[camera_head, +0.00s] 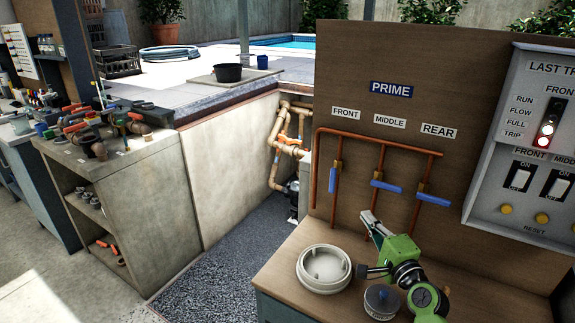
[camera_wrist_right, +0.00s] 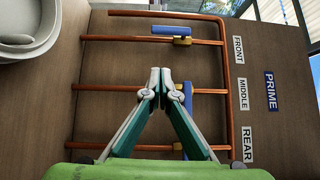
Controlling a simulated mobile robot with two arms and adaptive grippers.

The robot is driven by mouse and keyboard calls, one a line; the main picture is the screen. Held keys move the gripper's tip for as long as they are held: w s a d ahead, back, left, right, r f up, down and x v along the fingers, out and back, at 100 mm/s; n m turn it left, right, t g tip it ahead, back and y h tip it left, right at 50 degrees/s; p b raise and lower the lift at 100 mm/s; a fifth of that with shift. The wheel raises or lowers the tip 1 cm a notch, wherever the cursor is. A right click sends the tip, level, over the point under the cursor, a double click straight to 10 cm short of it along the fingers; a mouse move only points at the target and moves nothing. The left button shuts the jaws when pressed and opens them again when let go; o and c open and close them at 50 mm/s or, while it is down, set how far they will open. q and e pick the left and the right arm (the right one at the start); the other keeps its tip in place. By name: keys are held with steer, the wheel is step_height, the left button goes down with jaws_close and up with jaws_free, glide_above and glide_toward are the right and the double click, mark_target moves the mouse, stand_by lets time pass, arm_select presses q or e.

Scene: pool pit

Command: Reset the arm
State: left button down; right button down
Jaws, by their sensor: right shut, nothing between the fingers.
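My right gripper (camera_head: 370,218) is at the end of my green right arm, in front of the brown PRIME panel (camera_head: 462,90). In the right wrist view its fingertips (camera_wrist_right: 160,76) meet with nothing between them. The panel carries copper pipes with a front valve (camera_head: 334,180), a middle valve (camera_head: 387,187) and a rear valve (camera_head: 433,200). The front valve's blue handle lies along its pipe; the middle and rear handles lie across theirs. In the right wrist view, the fingers partly hide the rear valve. Whether they touch the panel cannot be told. My left gripper is out of view.
A switch box (camera_head: 520,200) is on the right. A cluttered workbench (camera_head: 75,165) stands left, beyond the gravel pit floor (camera_head: 245,250).

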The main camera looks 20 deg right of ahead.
steer(key=s+a+f+n+g+y, duration=0.1)
steer(key=s+a+f+n+g, duration=0.1)
steer(key=s+a+f+n, duration=0.1)
steer(key=s+a+f+n+g+y, duration=0.1)
steer(key=s+a+f+n, duration=0.3)
steer(key=a, duration=0.4)
steer(key=s+a+f+n+g+y, duration=0.2)
steer(key=s+a+f+n+g, duration=0.1)
steer(key=a+f+n+g, duration=0.1)
steer(key=shift+s+a+f+n, duration=0.2)
steer(key=shift+a+f+n, duration=0.2)
steer(key=shift+f, duration=0.25)
steer(key=shift+s+a+f+n, duration=0.2)
steer(key=shift+a+f+n, duration=0.1)
steer(key=shift+a+f, duration=0.25)
steer(key=s+a+f+n+g+h, duration=0.1)
steer(key=s+a+f+n+g, duration=0.2)
steer(key=s, duration=0.8)
steer(key=s+a+f+n+g+h, duration=0.1)
steer(key=s+f+n+g, duration=0.4)
steer(key=s, duration=0.6)
step_height(320, 180, down, 24)
steer(key=s+n+g, duration=0.1)
steer(key=s, duration=0.1)
steer(key=s+d+f+g, duration=0.1)
steer(key=s+d+f, duration=0.2)
steer(key=s+f, duration=1.4)
steer(key=shift+s+d+h, duration=0.15)
steer(key=shift+d+h, duration=0.05)
steer(key=shift+h, duration=0.2)
